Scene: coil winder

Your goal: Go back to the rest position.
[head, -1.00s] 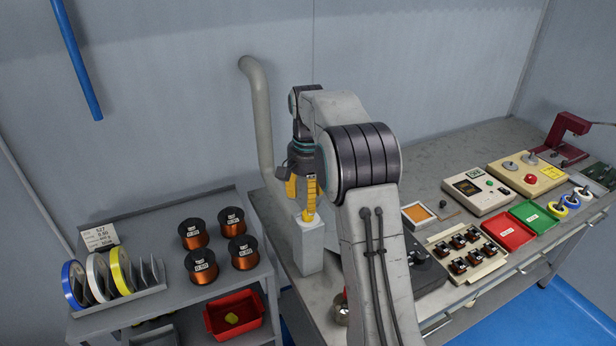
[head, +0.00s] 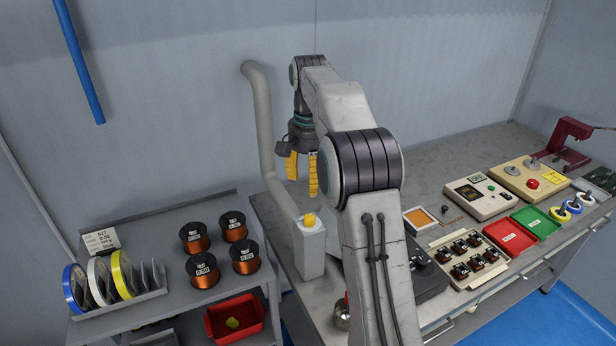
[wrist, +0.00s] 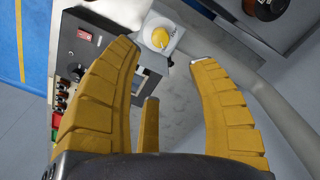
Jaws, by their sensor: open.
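My gripper (head: 302,176) hangs with its yellow fingers pointing down, above the near left part of the grey bench (head: 310,284). Its fingers are spread apart with nothing between them. Below it stands a grey post (head: 311,252) with a yellow round-topped piece (head: 309,220) on it, clear of the fingertips. In the wrist view, my open fingers (wrist: 165,62) frame the floor and bench, and the yellow piece (wrist: 161,38) shows beyond the fingertips on its white seat.
A grey pipe (head: 264,130) rises close behind my gripper. Copper wire spools (head: 204,268) and tape rolls stand on the left cart, with a red bin (head: 236,318) below. Red (head: 509,236) and green trays, a coil tray and control boxes (head: 477,196) occupy the bench at right.

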